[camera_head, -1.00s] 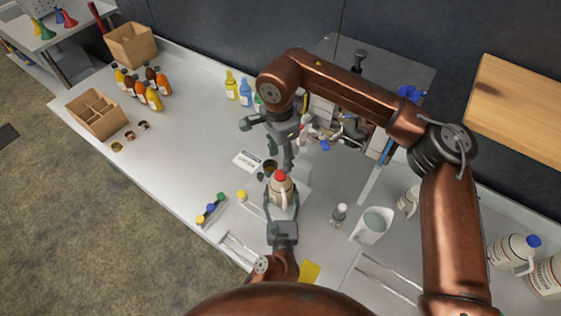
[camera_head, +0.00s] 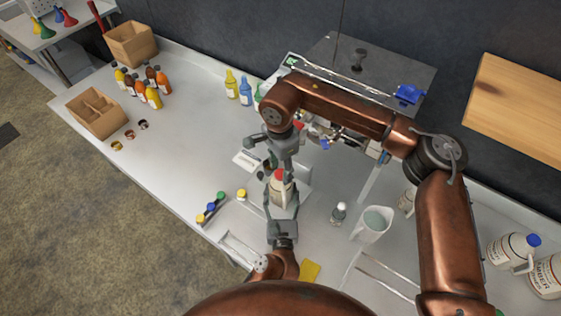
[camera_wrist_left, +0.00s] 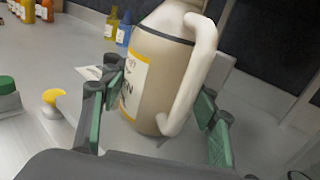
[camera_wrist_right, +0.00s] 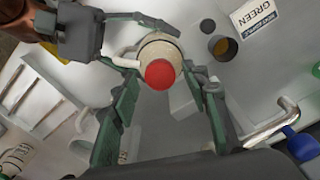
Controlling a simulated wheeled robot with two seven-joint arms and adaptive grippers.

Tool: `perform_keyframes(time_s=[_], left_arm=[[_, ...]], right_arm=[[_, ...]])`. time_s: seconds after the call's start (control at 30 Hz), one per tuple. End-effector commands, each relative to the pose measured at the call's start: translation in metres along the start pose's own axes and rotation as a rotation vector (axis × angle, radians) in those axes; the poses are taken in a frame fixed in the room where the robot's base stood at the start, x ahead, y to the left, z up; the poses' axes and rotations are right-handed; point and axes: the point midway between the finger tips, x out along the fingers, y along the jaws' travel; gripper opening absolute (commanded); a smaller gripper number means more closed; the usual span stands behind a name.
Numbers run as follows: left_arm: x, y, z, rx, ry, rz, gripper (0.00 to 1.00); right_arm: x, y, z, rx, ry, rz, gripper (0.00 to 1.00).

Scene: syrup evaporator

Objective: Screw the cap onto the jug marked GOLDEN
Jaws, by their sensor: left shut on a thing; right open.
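The cream jug (camera_head: 281,192) with a side handle stands upright near the table's front. Its yellow-edged label, partly hidden, shows a final N in the left wrist view (camera_wrist_left: 150,80). My left gripper (camera_wrist_left: 160,95) is shut around the jug's body. A red cap (camera_wrist_right: 160,74) sits at the top of the jug; I cannot tell how firmly it is seated. My right gripper (camera_head: 281,165) is above the jug, open, pointing down. In the right wrist view its fingers (camera_wrist_right: 165,92) lie on either side of the red cap, apart from it.
A yellow cap (camera_head: 241,194) and a rack with coloured caps (camera_head: 211,208) lie left of the jug. A small bottle (camera_head: 338,213) and a white pitcher (camera_head: 373,224) stand to the right.

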Motion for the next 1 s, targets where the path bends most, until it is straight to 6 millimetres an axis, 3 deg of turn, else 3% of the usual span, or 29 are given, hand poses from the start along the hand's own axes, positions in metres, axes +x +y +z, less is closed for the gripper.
perform_keyframes(time_s=[0.4,1.0], left_arm=[[0.0004,0.0005,-0.0003,0.001,0.0,0.001,0.0],[0.0004,0.0005,-0.0003,0.0,0.0,0.001,0.0]], right_arm=[[0.0075,0.0,0.0,0.0,0.0,-0.001,0.42],[0.0073,0.0,0.0,0.0,0.0,0.0,0.01]])
